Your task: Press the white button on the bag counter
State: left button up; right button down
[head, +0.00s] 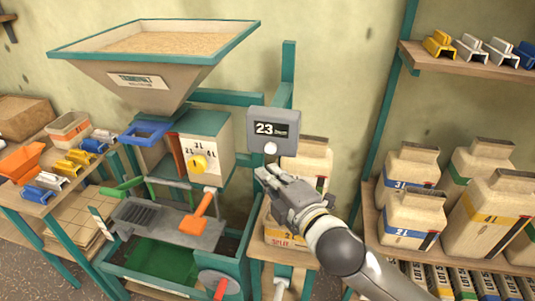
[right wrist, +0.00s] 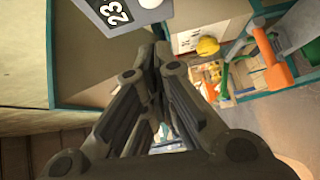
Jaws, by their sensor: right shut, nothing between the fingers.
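The bag counter (head: 273,124) is a grey box on a teal post, with a dark display reading 23. Its white button (head: 270,148) is round and sits below the display. My right gripper (head: 262,173) is shut and empty, just below the button in the head view; I see a small space between them there. In the right wrist view the counter (right wrist: 100,14) shows at the top, partly cut off, with the white button (right wrist: 150,3) at the top edge. The fingers of my right gripper (right wrist: 162,50) point upward in that view. My left gripper is out of view.
A hopper of grain (head: 155,62) and a machine with a yellow knob (head: 197,163) stand left of the counter. A paper bag (head: 307,163) stands close behind my right gripper. Shelves with bags (head: 408,168) are at right. A table with coloured parts (head: 37,205) is at left.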

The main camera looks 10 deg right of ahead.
aim_at(270, 148)
jog(key=w+p, duration=0.1)
jog(key=w, duration=0.5)
jog(key=shift+w+d+f+p, duration=0.15)
jog(key=shift+w+f+p, duration=0.15)
jog(key=shift+w+p, duration=0.1)
